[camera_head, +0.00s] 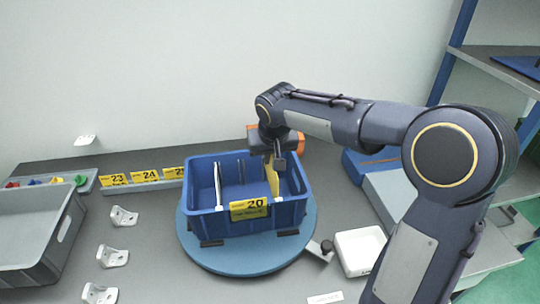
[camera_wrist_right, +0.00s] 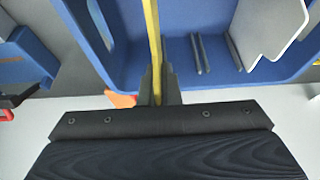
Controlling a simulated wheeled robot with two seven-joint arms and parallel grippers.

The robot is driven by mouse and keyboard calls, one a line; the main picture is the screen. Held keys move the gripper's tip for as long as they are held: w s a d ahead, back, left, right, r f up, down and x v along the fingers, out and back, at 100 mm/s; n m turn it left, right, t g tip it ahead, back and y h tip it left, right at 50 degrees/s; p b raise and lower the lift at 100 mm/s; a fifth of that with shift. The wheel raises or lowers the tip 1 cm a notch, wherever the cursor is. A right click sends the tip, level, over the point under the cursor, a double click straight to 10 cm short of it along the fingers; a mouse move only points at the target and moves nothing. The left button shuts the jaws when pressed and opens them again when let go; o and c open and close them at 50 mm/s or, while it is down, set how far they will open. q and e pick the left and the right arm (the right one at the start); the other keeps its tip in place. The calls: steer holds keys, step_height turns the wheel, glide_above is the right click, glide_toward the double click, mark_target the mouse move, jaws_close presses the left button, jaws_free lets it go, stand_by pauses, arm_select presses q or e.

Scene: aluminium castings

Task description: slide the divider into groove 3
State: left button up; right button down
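A blue crate (camera_head: 285,213) with a yellow label "20" stands on a round blue turntable (camera_head: 235,262). A yellow divider (camera_head: 271,180) stands upright at the crate's right part; its thin edge shows in the wrist view (camera_wrist_right: 152,35). My right gripper (camera_head: 277,160) is over the crate's back right; in the wrist view its fingers (camera_wrist_right: 158,85) are shut on the divider's edge. Whether the divider sits in a groove is hidden. A white divider (camera_head: 218,186) stands in the crate's left part, also in the wrist view (camera_wrist_right: 262,28). Dark groove ribs (camera_wrist_right: 200,53) show on the wall between them. My left gripper is not in view.
A grey bin (camera_head: 40,270) stands at the left, with several metal brackets (camera_head: 112,256) beside it. Yellow number plates (camera_head: 145,176) line the back. A white tray (camera_head: 360,252) is right of the turntable. A blue-edged shelf (camera_head: 495,55) stands at the far right.

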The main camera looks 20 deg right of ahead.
mark_target(270, 175)
steer(key=shift+f+b, duration=2.6)
steer(key=shift+f, duration=0.7)
steer(key=c, duration=2.1)
jaws_free()
steer(key=o, duration=0.5)
steer(key=shift+o, duration=0.2)
steer(key=v, duration=0.8)
steer(key=shift+f, duration=0.1)
